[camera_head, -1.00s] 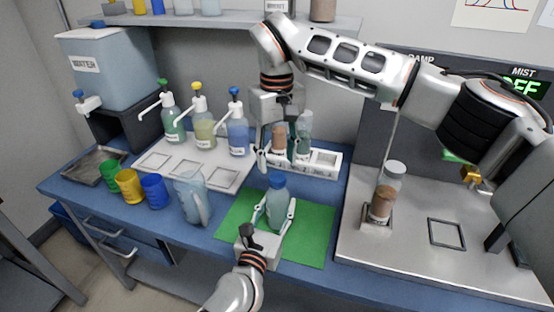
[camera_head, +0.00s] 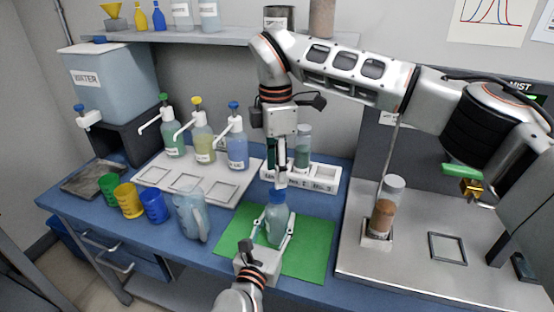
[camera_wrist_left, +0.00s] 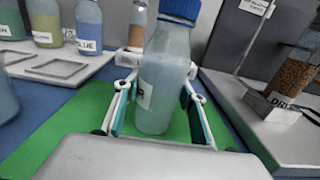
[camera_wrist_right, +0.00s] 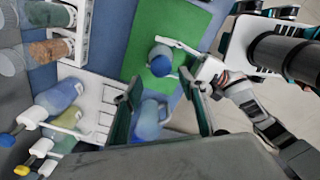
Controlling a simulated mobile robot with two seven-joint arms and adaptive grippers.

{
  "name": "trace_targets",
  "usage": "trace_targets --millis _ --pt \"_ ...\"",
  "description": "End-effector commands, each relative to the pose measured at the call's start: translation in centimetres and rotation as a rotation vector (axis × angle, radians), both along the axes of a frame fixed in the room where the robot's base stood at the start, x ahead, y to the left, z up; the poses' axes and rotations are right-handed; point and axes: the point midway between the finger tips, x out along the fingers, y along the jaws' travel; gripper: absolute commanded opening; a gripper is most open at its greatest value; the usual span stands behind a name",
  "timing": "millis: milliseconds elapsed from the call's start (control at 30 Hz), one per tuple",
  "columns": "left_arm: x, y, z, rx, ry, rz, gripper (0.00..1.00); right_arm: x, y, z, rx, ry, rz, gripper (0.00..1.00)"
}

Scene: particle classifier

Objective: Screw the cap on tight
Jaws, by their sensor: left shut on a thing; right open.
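A translucent blue-grey bottle (camera_head: 277,225) stands upright on the green mat (camera_head: 309,253), with a blue cap (camera_head: 278,197) on its mouth. My left gripper (camera_head: 274,232) is shut around the bottle's body from the front; the left wrist view shows the bottle (camera_wrist_left: 163,85) between its fingers and the cap (camera_wrist_left: 182,9) cut off at the top. My right gripper (camera_head: 282,182) is open, pointing down just above the cap, seen edge-on. In the right wrist view the cap (camera_wrist_right: 161,66) lies beyond its spread fingers, not between them. How tightly the cap sits cannot be told.
A jug (camera_head: 190,212) and several coloured cups (camera_head: 127,200) stand left of the mat. Behind are pump bottles (camera_head: 203,135) and a white rack (camera_head: 324,178) with vials. A metal plate with a brown-filled vial (camera_head: 382,217) is at right.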

Motion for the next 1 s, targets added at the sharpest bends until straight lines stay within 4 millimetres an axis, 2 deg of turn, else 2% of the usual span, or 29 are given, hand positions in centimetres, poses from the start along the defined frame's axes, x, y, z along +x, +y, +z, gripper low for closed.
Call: trace_targets --millis 1000 --pt "-0.1 -0.1 -0.1 0.000 0.002 -0.001 0.00 -0.1 -0.1 1.5 -0.002 0.008 1.875 0.41"
